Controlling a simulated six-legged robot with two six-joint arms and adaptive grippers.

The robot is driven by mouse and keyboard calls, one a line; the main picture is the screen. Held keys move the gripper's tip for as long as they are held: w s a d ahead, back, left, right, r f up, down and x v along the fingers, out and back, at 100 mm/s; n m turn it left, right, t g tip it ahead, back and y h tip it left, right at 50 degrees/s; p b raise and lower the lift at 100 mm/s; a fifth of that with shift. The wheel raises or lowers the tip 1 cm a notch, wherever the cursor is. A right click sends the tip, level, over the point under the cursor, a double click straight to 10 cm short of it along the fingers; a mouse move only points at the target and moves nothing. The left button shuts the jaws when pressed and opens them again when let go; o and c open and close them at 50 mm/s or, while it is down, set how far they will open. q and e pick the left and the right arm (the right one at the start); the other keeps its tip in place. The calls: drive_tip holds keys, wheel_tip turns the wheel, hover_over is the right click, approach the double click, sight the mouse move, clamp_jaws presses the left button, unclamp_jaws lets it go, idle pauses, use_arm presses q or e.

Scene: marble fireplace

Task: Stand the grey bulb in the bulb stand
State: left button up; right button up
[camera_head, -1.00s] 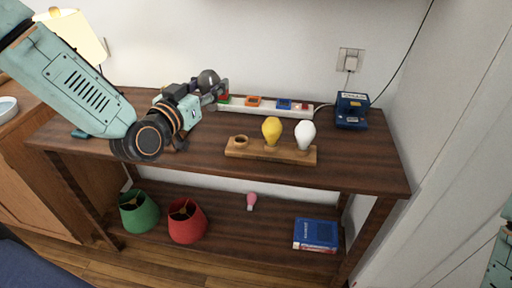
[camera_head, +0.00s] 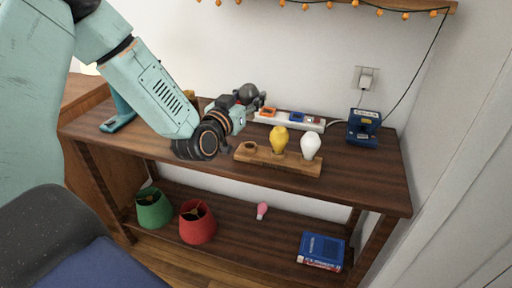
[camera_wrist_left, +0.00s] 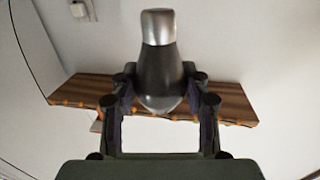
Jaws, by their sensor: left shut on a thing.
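The grey bulb (camera_head: 249,90) is held in my left gripper (camera_head: 250,101), behind and above the left end of the bulb stand in the head view. In the left wrist view the bulb (camera_wrist_left: 160,72) is between the two fingers, its silver metal base pointing up in the picture. The wooden bulb stand (camera_head: 283,163) lies on the table top. Its left socket (camera_head: 250,146) is empty. A yellow bulb (camera_head: 280,139) and a white bulb (camera_head: 310,145) stand in the other places. My right gripper is out of view.
A white power strip (camera_head: 312,123) with coloured switches lies behind the stand. A blue device (camera_head: 363,127) sits at the right. The lower shelf holds a green shade (camera_head: 153,209), a red shade (camera_head: 197,223), a pink bulb (camera_head: 262,211) and a blue book (camera_head: 321,250).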

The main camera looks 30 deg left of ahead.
sight(248, 117)
use_arm(q)
drive_tip(key=f+b, duration=0.1)
drive_tip(key=f, duration=0.4)
drive_tip(key=shift+w+f+b, duration=0.2)
drive_tip(key=shift+b, duration=0.2)
drive_tip(key=shift+s+a+f, duration=0.15)
drive_tip(key=shift+f, duration=0.65)
wheel_tip(248, 117, down, 3)
drive_tip(key=shift+b, duration=0.85)
drive_tip(key=shift+w, duration=0.2)
drive_tip(key=shift+s+r, duration=0.1)
drive_tip(key=shift+s, duration=0.05)
drive_tip(key=o, duration=0.8)
drive_tip(key=shift+c, duration=0.2)
drive_tip(key=o, duration=0.3)
